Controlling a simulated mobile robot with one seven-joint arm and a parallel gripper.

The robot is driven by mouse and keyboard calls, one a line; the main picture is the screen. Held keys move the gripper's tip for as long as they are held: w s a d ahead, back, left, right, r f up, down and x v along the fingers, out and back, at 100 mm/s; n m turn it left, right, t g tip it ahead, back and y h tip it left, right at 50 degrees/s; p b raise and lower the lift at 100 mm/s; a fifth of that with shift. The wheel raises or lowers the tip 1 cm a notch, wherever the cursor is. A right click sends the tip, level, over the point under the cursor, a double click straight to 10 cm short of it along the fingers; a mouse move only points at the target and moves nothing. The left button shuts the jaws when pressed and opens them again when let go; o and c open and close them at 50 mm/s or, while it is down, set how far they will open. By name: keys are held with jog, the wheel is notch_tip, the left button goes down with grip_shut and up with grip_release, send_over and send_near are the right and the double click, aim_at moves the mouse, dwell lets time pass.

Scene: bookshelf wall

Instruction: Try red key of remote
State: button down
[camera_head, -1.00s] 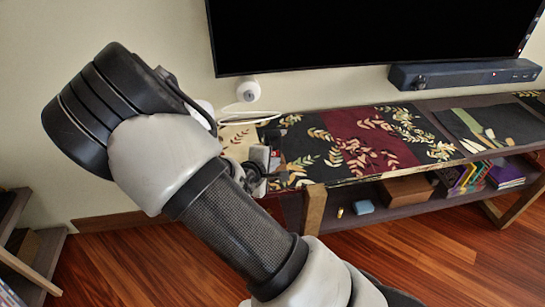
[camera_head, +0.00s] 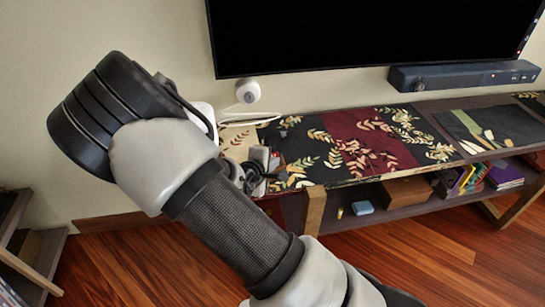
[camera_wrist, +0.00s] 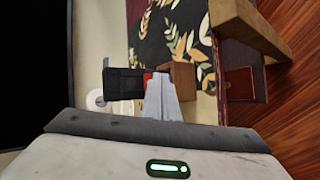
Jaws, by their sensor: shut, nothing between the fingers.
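A dark remote (camera_wrist: 124,84) shows in the wrist view, just left of my fingertips. A small red patch, seemingly its red key (camera_wrist: 148,76), shows right at the tips. My gripper (camera_wrist: 157,80) is shut with nothing between its fingers. Its tips overlap the remote's right end in the picture; I cannot tell whether they touch the red key. In the head view my gripper (camera_head: 264,160) is partly hidden behind my arm, over the left end of the TV bench (camera_head: 314,205). The remote cannot be made out there.
A brown block (camera_wrist: 183,78) is close right of my fingertips. A large dark TV (camera_head: 360,35) hangs above a soundbar (camera_head: 465,75) with a red light. A white round device (camera_head: 248,92) is on the wall. A patterned runner (camera_head: 350,148) covers the bench.

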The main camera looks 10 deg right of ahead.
jog(key=shift+w, duration=0.35)
dwell(0.7)
jog(key=shift+s+p, duration=0.15)
jog(key=shift+p, duration=0.2)
jog(key=shift+s+p, duration=0.3)
jog(key=shift+s, duration=0.3)
jog(key=shift+s, duration=0.1)
jog(key=s+p, duration=0.2)
jog(key=s, duration=0.3)
jog(key=shift+s, duration=0.4)
dwell(0.4)
